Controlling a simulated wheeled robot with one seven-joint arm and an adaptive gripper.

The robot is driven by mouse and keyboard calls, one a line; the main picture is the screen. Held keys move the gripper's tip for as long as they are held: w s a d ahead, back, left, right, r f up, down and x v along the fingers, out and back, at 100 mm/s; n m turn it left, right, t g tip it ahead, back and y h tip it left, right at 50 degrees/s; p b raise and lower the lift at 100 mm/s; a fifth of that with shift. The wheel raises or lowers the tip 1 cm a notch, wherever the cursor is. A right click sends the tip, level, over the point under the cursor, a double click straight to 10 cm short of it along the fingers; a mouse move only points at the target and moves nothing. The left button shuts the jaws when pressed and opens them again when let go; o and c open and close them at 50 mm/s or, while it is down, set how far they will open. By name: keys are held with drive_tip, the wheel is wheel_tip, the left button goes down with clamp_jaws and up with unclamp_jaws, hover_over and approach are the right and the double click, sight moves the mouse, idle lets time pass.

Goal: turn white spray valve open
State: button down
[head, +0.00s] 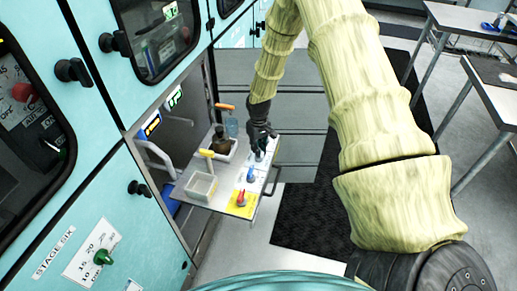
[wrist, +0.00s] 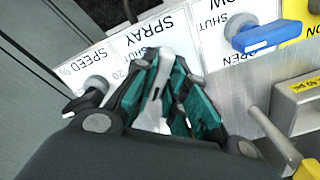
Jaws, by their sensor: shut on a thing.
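The white spray valve (wrist: 165,70) shows in the wrist view on a white plate marked SPRAY (wrist: 165,32). My gripper (wrist: 163,65) is shut on its white lever, with a dark-teal finger on each side. The lever points toward the SPRAY lettering; its base and most of the plate's other markings are hidden by the fingers. In the head view my gripper (head: 261,146) reaches down over the far right part of the panel shelf, and the white lever is too small to make out clearly.
A blue valve lever (wrist: 268,36) on a plate with SHUT and OPEN is beside it.

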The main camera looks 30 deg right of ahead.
drive_tip(key=n, duration=0.4)
drive_tip(key=shift+d+n, duration=0.1)
drive_tip(key=shift+n, duration=1.7)
drive_tip(key=c, duration=1.4)
unclamp_jaws()
drive_tip(key=shift+c, duration=0.2)
drive_tip(key=shift+r, duration=0.1)
wheel_tip(320, 180, up, 12)
